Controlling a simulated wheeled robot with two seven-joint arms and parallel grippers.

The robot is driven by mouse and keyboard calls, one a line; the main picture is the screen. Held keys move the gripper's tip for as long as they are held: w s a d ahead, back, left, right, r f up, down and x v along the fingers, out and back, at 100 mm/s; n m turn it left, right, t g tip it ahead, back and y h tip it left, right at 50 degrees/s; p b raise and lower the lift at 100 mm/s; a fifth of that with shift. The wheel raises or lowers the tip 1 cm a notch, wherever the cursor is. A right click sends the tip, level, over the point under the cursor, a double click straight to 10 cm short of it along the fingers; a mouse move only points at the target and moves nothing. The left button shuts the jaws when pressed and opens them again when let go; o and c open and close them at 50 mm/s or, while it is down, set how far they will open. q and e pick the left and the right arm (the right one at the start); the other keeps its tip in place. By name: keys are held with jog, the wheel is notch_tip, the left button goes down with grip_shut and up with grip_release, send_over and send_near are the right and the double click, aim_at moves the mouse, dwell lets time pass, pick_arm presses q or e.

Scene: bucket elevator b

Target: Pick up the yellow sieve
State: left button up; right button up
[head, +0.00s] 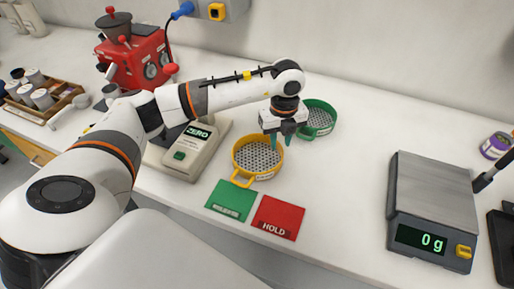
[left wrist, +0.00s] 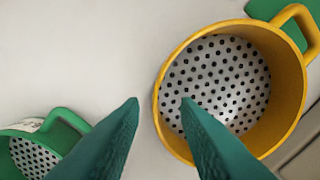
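The yellow sieve (head: 257,157) sits flat on the white table, its loop handle toward the front edge. In the left wrist view the yellow sieve (left wrist: 222,75) shows its perforated floor and its handle at upper right. My left gripper (head: 282,141) is above the sieve's right rim, pointing down. Its two teal fingers (left wrist: 160,100) are apart and empty. One finger overlaps the sieve's opening and the other is outside the rim, over bare table. I cannot tell whether the fingertips are below the rim. My right gripper is not identifiable in these views.
A green sieve (head: 317,121) stands close behind the gripper. A device reading ZERO (head: 190,148) is left of the yellow sieve. A green mat (head: 231,201) and red HOLD mat (head: 278,218) lie in front. A scale (head: 434,205) stands right; table between is clear.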

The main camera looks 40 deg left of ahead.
aim_at(281, 148)
pick_arm(q)
jog(key=shift+w+d+f+p, duration=0.1)
jog(key=shift+f+p, duration=0.2)
jog(key=shift+f, duration=1.45)
grip_shut()
